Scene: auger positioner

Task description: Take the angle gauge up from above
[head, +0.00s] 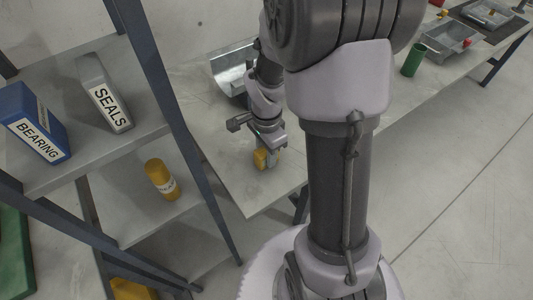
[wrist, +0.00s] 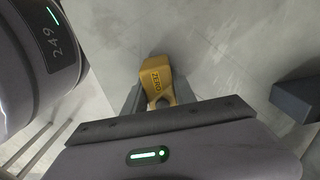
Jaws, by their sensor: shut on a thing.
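The angle gauge is a small yellow-orange block marked "ZERO" (wrist: 158,80) in the wrist view, with a notched, forked near end. In the head view the angle gauge (head: 260,158) shows at my gripper's tip, over the near end of the grey bench. My gripper (head: 268,160) points down, and its jaws are shut on the gauge. In the wrist view my gripper (wrist: 152,98) has a finger on either side of the gauge, partly hidden by the gripper body. I cannot tell whether the gauge touches the bench top.
The bench (head: 240,195) is bare around the gauge. A metal trough (head: 232,72) lies farther back. A shelf post (head: 180,120) stands left of my gripper; the shelves hold a SEALS box (head: 103,95), a BEARING box (head: 35,125) and a yellow bottle (head: 161,180). A green cylinder (head: 413,60) stands right.

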